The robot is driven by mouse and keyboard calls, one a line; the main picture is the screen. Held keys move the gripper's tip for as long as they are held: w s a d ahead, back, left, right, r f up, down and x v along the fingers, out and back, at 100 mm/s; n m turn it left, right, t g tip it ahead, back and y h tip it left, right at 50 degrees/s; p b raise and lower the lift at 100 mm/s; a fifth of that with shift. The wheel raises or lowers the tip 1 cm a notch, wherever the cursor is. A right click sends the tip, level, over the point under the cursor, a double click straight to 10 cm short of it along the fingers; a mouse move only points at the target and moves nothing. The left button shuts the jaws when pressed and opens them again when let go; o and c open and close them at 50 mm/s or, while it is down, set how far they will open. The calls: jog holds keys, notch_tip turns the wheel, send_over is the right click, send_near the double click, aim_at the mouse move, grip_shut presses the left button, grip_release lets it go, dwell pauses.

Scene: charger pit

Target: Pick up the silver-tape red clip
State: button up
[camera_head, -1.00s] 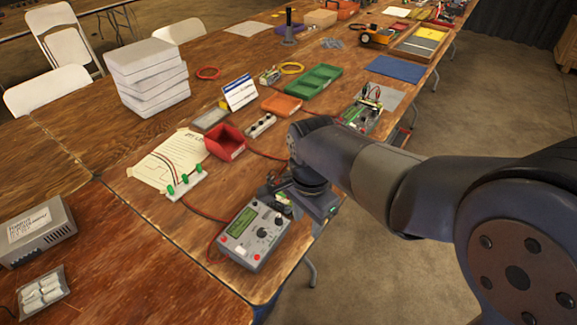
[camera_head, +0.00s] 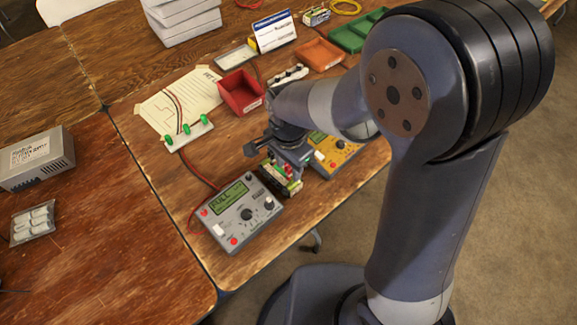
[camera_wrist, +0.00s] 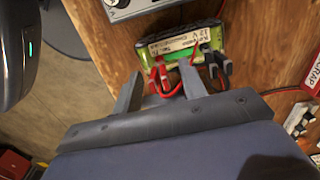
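In the wrist view, red clips (camera_wrist: 162,76) sit at the edge of a green-and-black battery pack (camera_wrist: 150,50) with a white 12 V label. Silver tape on them is too small to make out. My gripper (camera_wrist: 160,56) is open, with one finger on each side of the red clips; I cannot tell whether either finger touches them. Black clips (camera_wrist: 217,66) are just right of the right finger. In the head view, the battery pack (camera_head: 281,181) lies beside the grey meter, with my gripper (camera_head: 284,168) over it, and my arm hides part of that area.
The grey meter (camera_head: 240,213) is close on the left, and a yellow meter (camera_head: 338,155) stands on the right. A red bin (camera_head: 241,92) and a board with green posts (camera_head: 188,135) are behind. The table's front edge is near.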

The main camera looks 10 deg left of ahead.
jog(key=shift+c, duration=0.3)
jog(key=c, duration=0.8)
notch_tip(320, 180, up, 10)
jog(key=shift+p, duration=0.3)
